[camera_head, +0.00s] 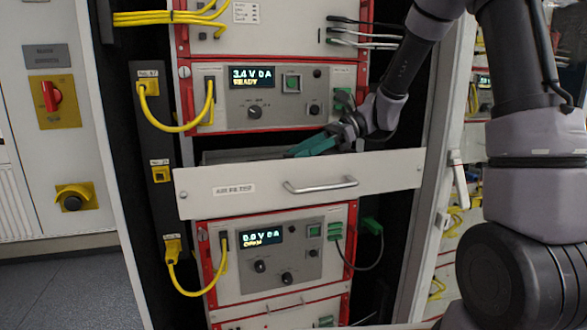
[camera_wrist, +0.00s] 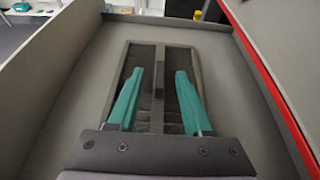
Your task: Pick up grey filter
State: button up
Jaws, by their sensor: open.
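The grey filter (camera_wrist: 159,55) lies in the open drawer (camera_head: 240,190) in the wrist view. It has a light grey frame, a central bar and dark mesh on both sides. In the head view the drawer front hides it. My gripper (camera_head: 300,149) has teal fingers and reaches in over the drawer from the right. In the wrist view my gripper (camera_wrist: 158,72) is open and empty, with one finger on each side of the central bar. I cannot tell how far above the filter the fingertips are.
The drawer front has a metal handle (camera_head: 320,185). A cycler unit reading READY (camera_head: 252,78) sits above the drawer, and another (camera_head: 262,238) sits below. Yellow cables (camera_head: 180,128) hang on the left. A red-edged panel (camera_wrist: 265,75) stands close on the right in the wrist view.

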grip_shut()
